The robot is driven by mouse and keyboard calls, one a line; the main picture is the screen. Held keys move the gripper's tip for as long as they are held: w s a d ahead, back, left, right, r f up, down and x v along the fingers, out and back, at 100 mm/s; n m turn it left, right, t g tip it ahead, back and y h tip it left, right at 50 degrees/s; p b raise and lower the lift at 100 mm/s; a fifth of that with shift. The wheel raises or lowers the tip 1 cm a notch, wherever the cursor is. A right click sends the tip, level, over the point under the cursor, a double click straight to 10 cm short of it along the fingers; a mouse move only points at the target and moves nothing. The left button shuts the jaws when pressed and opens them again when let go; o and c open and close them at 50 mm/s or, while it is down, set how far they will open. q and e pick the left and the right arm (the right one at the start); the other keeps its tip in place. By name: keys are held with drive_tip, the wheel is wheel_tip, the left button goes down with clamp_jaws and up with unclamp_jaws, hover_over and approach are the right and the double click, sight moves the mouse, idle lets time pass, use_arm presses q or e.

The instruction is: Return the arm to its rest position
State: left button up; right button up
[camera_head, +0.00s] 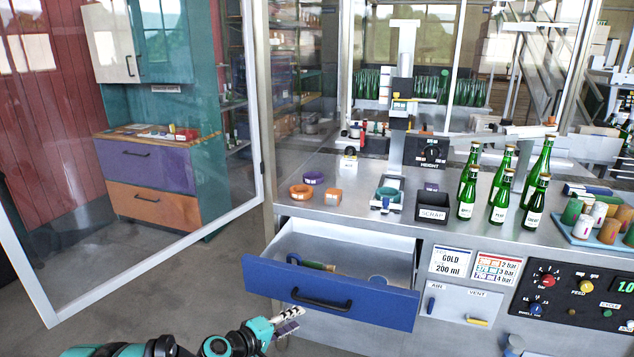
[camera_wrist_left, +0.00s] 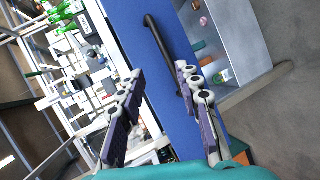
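My left gripper (camera_head: 288,320) is at the bottom centre of the head view, just in front of and below the open blue drawer (camera_head: 345,306). In the left wrist view its two fingers (camera_wrist_left: 158,82) stand apart with nothing between them, so it is open and empty. The drawer's dark handle (camera_wrist_left: 160,52) shows beyond the fingers there, apart from them as far as I can tell. My left arm comes in from the bottom left. My right gripper is not in view.
The pulled-out drawer holds a few small items. A glass door frame (camera_head: 254,120) stands open at left. The grey floor (camera_head: 160,290) at left is clear.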

use_arm(q)
drive_tip(key=s+a+r+m+g+y, duration=0.1)
drive_tip(key=s+a+m+y, duration=0.2)
drive_tip(key=s, duration=0.6)
drive_tip(key=s+a+r+m+g+y, duration=0.1)
drive_tip(key=s+a+r+m+y, duration=0.1)
drive_tip(key=s, duration=0.7)
drive_tip(key=s+a+r+m+g+y, duration=0.1)
drive_tip(key=s+a+r+m+y, duration=0.1)
drive_tip(key=s, duration=0.8)
drive_tip(key=a+m+y, duration=0.1)
drive_tip(key=a+y, duration=0.1)
drive_tip(key=a, duration=0.1)
drive_tip(key=shift+a+m, duration=0.3)
drive_tip(key=shift+a, duration=0.05)
